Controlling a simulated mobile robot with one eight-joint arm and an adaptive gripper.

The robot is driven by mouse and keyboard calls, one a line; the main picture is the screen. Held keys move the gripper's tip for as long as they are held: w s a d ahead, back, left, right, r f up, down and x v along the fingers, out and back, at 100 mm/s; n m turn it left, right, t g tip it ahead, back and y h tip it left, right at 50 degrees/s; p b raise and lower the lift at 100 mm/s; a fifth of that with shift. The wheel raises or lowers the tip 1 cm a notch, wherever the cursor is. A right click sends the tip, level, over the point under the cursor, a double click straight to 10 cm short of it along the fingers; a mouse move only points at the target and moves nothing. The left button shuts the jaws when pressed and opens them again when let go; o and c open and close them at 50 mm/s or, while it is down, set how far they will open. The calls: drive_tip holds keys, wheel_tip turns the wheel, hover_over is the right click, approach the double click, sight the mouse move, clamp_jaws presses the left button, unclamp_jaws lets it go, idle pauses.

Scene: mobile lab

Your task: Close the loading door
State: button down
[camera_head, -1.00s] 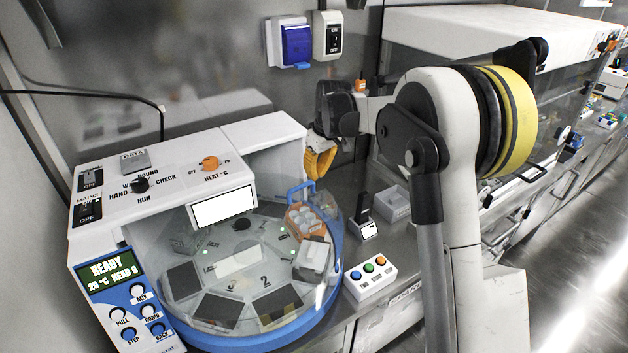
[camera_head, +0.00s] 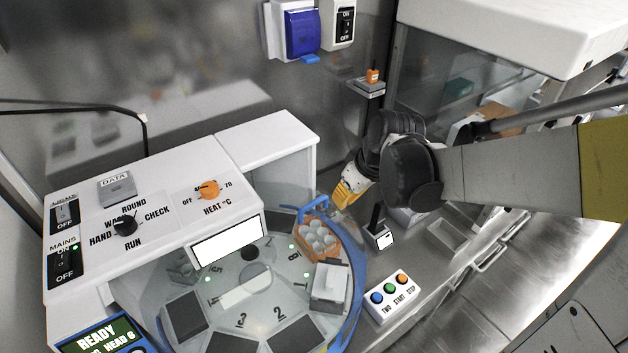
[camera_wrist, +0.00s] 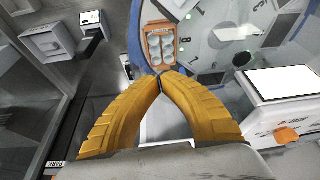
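The white machine (camera_head: 130,205) has a round carousel under a clear cover with a blue rim (camera_head: 355,270). The loading door seems to be the clear curved panel (camera_head: 343,222) at the carousel's right side; its edges are faint, and I cannot tell how far open it stands. My gripper (camera_head: 344,196) is just beyond that side, yellow fingers pointing down. In the wrist view my gripper (camera_wrist: 160,80) has its fingertips together with nothing between them. The blue rim also shows there (camera_wrist: 137,45), just past the fingertips. I cannot tell whether they touch the door.
An orange rack of white cups (camera_head: 317,240) and a grey block (camera_head: 330,287) sit on the carousel. A three-button box (camera_head: 392,296), a small black-topped device (camera_head: 377,235) and a grey tray (camera_head: 448,233) stand right of the machine. A glass-fronted cabinet (camera_head: 470,75) is behind.

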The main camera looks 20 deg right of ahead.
sight(317, 204)
drive_tip(key=b+x, duration=0.3)
drive_tip(key=x, duration=0.7)
drive_tip(key=shift+s+f, duration=0.15)
drive_tip(key=shift+w+a+r, duration=0.1)
drive_tip(key=shift+w+a, duration=0.15)
drive_tip(key=shift+w, duration=0.35)
drive_tip(key=shift+w+a+r, duration=0.15)
drive_tip(key=shift+w+a, duration=0.1)
drive_tip(key=shift+w, duration=0.35)
drive_tip(key=shift+w+a, duration=0.2)
drive_tip(key=shift+w, duration=0.35)
drive_tip(key=shift+w+a+b, duration=0.2)
drive_tip(key=shift+w, duration=0.4)
drive_tip(key=shift+w+a+b, duration=0.2)
drive_tip(key=shift+w, duration=0.45)
drive_tip(key=shift+s+r, duration=0.1)
